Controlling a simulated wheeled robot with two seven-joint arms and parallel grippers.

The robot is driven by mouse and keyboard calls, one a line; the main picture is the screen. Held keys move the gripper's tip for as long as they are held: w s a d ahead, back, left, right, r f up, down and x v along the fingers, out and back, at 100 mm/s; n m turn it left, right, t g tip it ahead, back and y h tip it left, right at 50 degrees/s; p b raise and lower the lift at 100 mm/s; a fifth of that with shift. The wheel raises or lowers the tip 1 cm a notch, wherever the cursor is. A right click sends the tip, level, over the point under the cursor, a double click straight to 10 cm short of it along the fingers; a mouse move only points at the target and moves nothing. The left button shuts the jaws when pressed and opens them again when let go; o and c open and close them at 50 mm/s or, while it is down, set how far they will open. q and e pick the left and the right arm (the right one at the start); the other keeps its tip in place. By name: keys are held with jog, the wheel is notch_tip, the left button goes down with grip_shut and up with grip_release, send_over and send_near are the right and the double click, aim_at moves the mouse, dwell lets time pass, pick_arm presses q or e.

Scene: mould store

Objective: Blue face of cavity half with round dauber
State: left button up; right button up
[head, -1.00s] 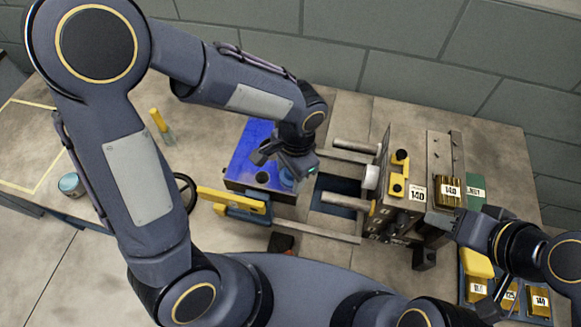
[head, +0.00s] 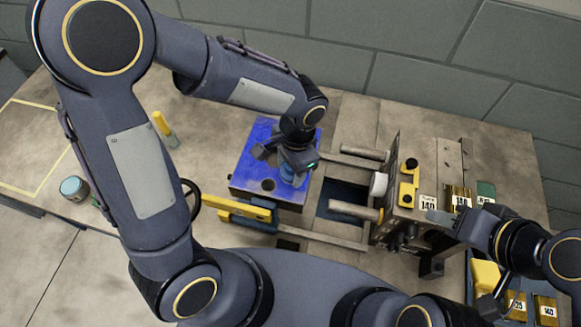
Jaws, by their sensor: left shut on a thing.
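The cavity half (head: 251,165) lies at the middle of the bench with its upward face largely covered in blue. A dark round hole shows near its front edge. My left gripper (head: 289,162) is over the right part of this face and is shut on the round dauber (head: 290,177), a small bluish round tool. The dauber is at or just above the face; contact cannot be told. The gripper hides part of the face. My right gripper (head: 442,217) is at the right, near the upright mould half (head: 408,215); whether its jaws are open cannot be told.
Guide pins (head: 352,209) join the space between the halves. A yellow bar (head: 237,208) lies along the cavity half's front. A yellow-handled tool (head: 163,126) and a teal jar (head: 73,188) stand left. Brass number blocks (head: 545,309) and a yellow block (head: 486,275) are at right.

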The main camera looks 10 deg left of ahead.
pick_arm(q)
jog(key=shift+w+d+r+p, duration=0.1)
jog(key=shift+w+r+p, duration=0.1)
jog(key=shift+r+p, duration=0.15)
jog(key=shift+w+r+p, duration=0.2)
jog(key=shift+r, duration=0.25)
jog(key=r+p, duration=0.1)
jog(key=r, duration=0.1)
jog(key=shift+s+r+p, duration=0.3)
jog(key=shift+s+p, duration=0.05)
jog(key=shift+p, duration=0.05)
jog(key=shift+w+r+p, duration=0.2)
jog(key=shift+r+p, duration=0.45)
jog(key=shift+r, duration=0.05)
jog(key=shift+s+r+p, duration=0.1)
jog(key=shift+r+p, duration=0.9)
jog(key=shift+r, duration=0.25)
